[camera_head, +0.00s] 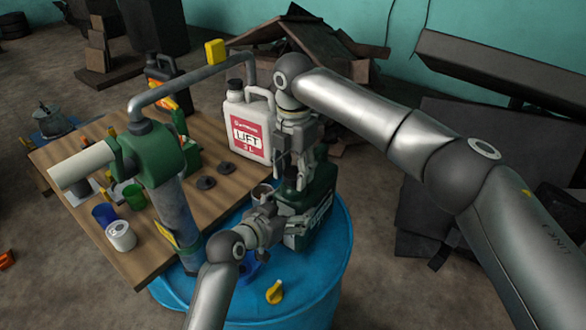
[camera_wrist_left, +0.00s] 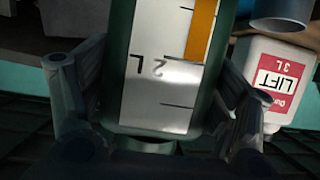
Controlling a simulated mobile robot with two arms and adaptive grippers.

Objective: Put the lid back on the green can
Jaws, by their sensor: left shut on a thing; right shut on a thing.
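The dark green can (camera_head: 318,186) stands on the blue drum (camera_head: 335,255) in the head view. Its white scale label, reading 2 L upside down, fills the middle of the left wrist view (camera_wrist_left: 165,65). My left gripper (camera_head: 280,226) is shut around the can's body, with one finger on each side in the left wrist view. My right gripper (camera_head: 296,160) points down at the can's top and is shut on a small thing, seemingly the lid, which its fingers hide. I cannot tell whether the lid touches the can's neck.
A white jug labelled LIFT (camera_head: 248,125) stands behind left of the can. A green pump with a grey pipe (camera_head: 175,210) rises at the left. The wooden table (camera_head: 150,262) holds cups and two dark discs. A yellow piece (camera_head: 275,291) lies on the drum's front.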

